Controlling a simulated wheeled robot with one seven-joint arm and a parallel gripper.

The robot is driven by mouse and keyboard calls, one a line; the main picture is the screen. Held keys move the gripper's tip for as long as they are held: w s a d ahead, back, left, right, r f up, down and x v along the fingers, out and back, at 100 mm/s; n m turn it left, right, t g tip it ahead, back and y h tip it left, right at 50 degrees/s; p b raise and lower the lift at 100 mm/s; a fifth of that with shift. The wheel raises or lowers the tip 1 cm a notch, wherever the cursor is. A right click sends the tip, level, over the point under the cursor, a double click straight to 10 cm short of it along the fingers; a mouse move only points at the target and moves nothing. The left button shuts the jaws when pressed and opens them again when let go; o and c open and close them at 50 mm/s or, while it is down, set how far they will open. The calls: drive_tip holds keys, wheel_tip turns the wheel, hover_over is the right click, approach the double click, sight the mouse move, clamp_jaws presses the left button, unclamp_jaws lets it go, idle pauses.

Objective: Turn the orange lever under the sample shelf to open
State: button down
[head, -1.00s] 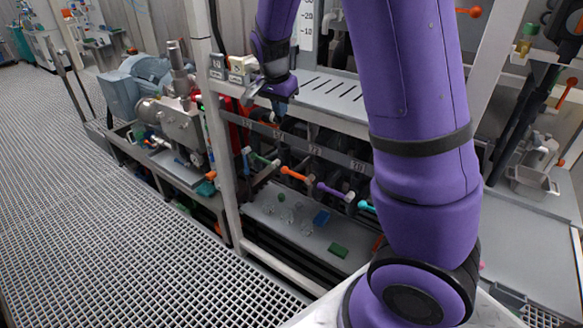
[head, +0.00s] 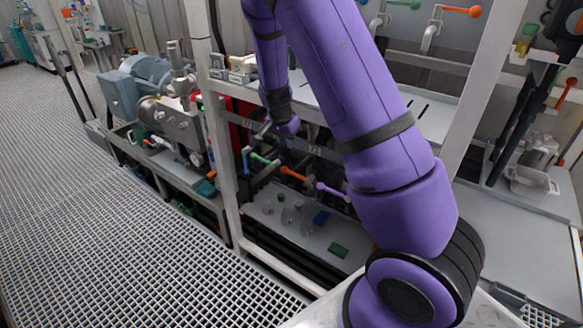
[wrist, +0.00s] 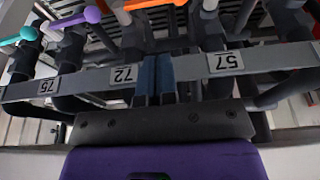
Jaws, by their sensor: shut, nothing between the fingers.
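The orange lever (head: 293,174) sits in a row of coloured levers under the shelf in the head view. In the wrist view its orange handle (wrist: 150,4) is cut by the top edge. My gripper (wrist: 157,72) is shut and empty, its blue fingertips close together in front of the numbered rail. In the head view my gripper (head: 263,131) is just below the shelf edge, above and left of the orange lever, apart from it. The sample shelf (head: 310,92) is partly hidden by my arm.
The green (head: 265,159) and purple (head: 333,191) levers flank the orange one. The numbered rail (wrist: 190,70) crosses in front of dark pipes. A white upright post (head: 222,150) stands to the left.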

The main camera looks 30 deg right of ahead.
approach(292, 172)
drive_tip(key=s+d+x, duration=0.1)
drive_tip(key=x, duration=0.4)
drive_tip(key=shift+w+f, duration=0.35)
drive_tip(key=shift+f, duration=0.15)
drive_tip(key=shift+w+f, duration=0.3)
drive_tip(key=shift+f, duration=0.25)
drive_tip(key=shift+f+g, duration=0.2)
drive_tip(key=shift+g, duration=0.2)
